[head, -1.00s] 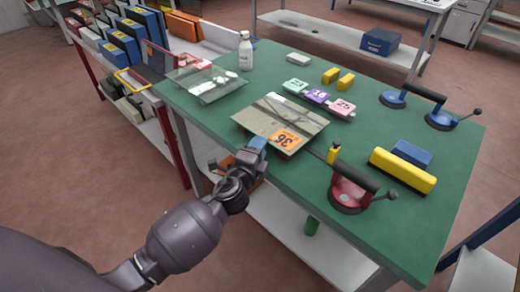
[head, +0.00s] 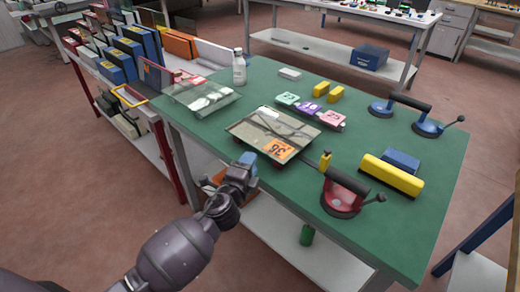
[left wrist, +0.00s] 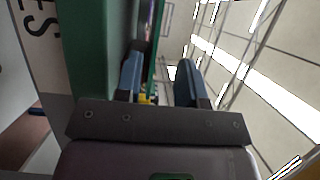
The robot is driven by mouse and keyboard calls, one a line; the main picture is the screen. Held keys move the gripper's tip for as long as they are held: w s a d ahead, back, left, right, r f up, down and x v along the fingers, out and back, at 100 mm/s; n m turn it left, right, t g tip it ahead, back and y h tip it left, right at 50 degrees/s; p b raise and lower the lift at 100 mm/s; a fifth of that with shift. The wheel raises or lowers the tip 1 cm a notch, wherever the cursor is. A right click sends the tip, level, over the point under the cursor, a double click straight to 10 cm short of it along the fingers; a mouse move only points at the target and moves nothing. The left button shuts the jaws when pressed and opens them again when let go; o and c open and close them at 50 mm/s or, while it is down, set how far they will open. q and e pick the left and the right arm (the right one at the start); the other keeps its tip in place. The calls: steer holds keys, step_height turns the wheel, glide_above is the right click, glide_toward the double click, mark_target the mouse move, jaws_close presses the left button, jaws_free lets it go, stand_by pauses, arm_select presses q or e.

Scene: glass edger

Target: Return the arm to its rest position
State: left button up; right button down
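My left gripper (head: 247,160) is at the near left edge of the green table (head: 265,83), just in front of the glass plate with the orange "36" label (head: 258,125). In the left wrist view its two blue fingers (left wrist: 158,72) stand apart with nothing visible held between them. The left arm comes in from the lower left, bent at the elbow. My right gripper is in no view.
On the table are a red suction cup (head: 342,197), a blue double suction cup (head: 404,112), a yellow block (head: 391,175), numbered pads (head: 309,109), a white bottle (head: 239,67) and more glass (head: 200,97). A rack of boxes (head: 128,58) stands left. Floor at lower left is open.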

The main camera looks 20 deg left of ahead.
arm_select(q)
steer(key=s+a+f+n+g+p, duration=0.1)
steer(key=s+f+n, duration=0.3)
steer(key=s, duration=0.6)
steer(key=s+a+f+n+g+p, duration=0.1)
steer(key=s+f+n+g, duration=0.2)
steer(key=s+n, duration=0.4)
steer(key=s+a+f+n+g+p, duration=0.1)
steer(key=s+f+n, duration=0.4)
steer(key=s, duration=0.9)
steer(key=shift+s+a+n+g, duration=0.15)
steer(key=shift+a+n+g, duration=0.15)
steer(key=shift+a+g, duration=0.5)
steer(key=shift+d, duration=0.25)
